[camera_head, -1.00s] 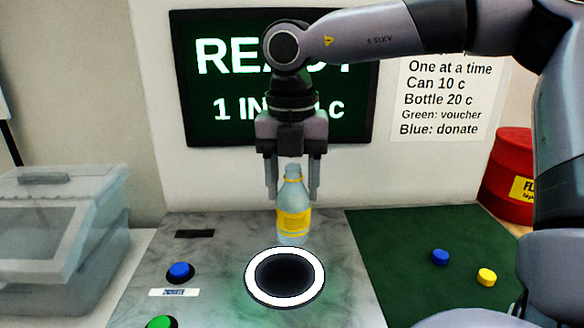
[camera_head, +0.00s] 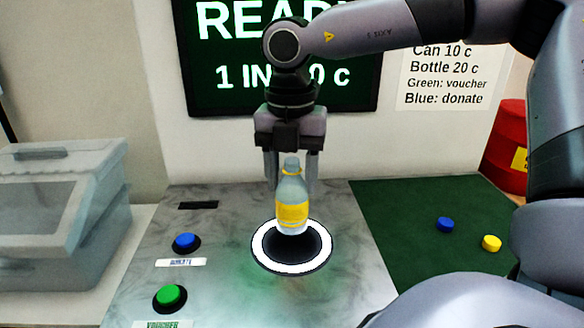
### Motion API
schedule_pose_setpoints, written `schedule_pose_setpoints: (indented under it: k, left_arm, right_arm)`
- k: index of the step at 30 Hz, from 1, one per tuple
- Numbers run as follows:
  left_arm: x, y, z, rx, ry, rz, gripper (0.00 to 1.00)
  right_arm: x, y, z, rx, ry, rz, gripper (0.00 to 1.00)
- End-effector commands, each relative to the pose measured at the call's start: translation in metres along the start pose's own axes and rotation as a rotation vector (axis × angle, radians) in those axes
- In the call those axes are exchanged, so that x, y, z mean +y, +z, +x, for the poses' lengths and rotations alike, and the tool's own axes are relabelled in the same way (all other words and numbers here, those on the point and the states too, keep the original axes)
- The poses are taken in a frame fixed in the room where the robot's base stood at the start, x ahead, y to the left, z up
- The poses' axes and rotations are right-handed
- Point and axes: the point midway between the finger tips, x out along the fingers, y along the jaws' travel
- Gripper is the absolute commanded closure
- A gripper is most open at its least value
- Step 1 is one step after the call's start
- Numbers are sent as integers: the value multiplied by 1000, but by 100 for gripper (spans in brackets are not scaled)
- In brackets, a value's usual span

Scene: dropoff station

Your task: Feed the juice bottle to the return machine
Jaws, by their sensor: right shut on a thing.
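The juice bottle (camera_head: 292,212) is clear with a yellow label and has no visible cap. My right gripper (camera_head: 291,172) points down and is shut on the bottle's upper part, holding it upright. The bottle's lower end overlaps the dark round opening (camera_head: 312,243) of the return machine (camera_head: 225,225); I cannot tell whether it is above the opening or in it. A white lit ring (camera_head: 292,268) surrounds the opening. My left gripper is not in view.
A blue button (camera_head: 185,242) and a green button (camera_head: 170,296) are left of the ring. A clear lidded bin (camera_head: 60,225) stands at far left. Blue (camera_head: 445,224) and yellow (camera_head: 491,242) caps lie on the green mat (camera_head: 400,215). A red drum (camera_head: 505,145) stands at right, a screen (camera_head: 235,75) behind.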

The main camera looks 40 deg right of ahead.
Motion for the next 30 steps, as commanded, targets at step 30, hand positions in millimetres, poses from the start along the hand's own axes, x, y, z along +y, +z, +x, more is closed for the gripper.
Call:
schedule_pose_setpoints:
  k: [30]
  left_arm:
    - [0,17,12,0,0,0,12]
  right_arm:
    - [0,-1,27,-2,1,1,90]
